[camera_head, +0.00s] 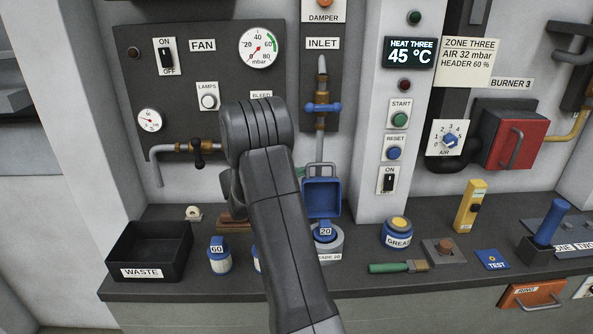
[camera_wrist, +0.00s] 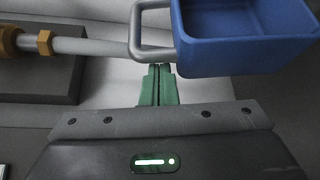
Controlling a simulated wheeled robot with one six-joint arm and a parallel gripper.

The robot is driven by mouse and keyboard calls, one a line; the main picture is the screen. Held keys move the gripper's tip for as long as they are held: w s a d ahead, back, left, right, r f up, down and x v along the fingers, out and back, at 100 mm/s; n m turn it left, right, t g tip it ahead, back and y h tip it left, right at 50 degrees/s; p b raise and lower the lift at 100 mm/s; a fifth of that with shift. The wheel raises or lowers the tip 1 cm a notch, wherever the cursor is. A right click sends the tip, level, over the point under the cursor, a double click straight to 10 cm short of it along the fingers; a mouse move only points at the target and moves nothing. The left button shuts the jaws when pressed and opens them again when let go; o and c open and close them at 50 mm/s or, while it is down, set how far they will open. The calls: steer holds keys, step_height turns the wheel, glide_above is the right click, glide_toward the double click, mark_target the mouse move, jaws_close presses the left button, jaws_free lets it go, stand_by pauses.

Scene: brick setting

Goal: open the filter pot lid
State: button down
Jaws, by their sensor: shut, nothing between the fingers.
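A blue, square, hollow box-shaped part (camera_head: 321,197) with a grey loop handle (camera_head: 323,168) is below the inlet pipe. I take it for the filter pot or its lid; which one I cannot tell. In the wrist view the blue part (camera_wrist: 240,45) fills the upper right, its hollow side partly visible, with the grey handle (camera_wrist: 137,35) at its left. My gripper (camera_wrist: 160,68) is shut and empty, its green fingertips just below the handle and beside the blue part. Whether they touch is unclear. In the head view my arm hides most of the gripper.
The inlet pipe (camera_head: 320,135) with a blue-handled valve (camera_head: 322,107) runs down the wall above the blue part. A can with a blue piece marked 20 (camera_head: 325,231) stands in front of it. A black waste tray (camera_head: 155,248) is at left, a grease pot (camera_head: 398,232) at right.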

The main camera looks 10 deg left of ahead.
steer(key=shift+s+f+b, duration=0.1)
steer(key=shift+b, duration=0.55)
steer(key=s+b, duration=0.1)
steer(key=b, duration=0.1)
steer(key=r+m+b, duration=0.1)
steer(key=b, duration=0.2)
steer(key=s+m+t+b, duration=0.1)
steer(key=b, duration=0.2)
steer(key=shift+s+d+r+h, duration=0.2)
steer(key=shift+s+d+h, duration=0.1)
steer(key=shift+d, duration=0.05)
steer(key=shift+s+r, duration=0.1)
steer(key=shift+r, duration=0.15)
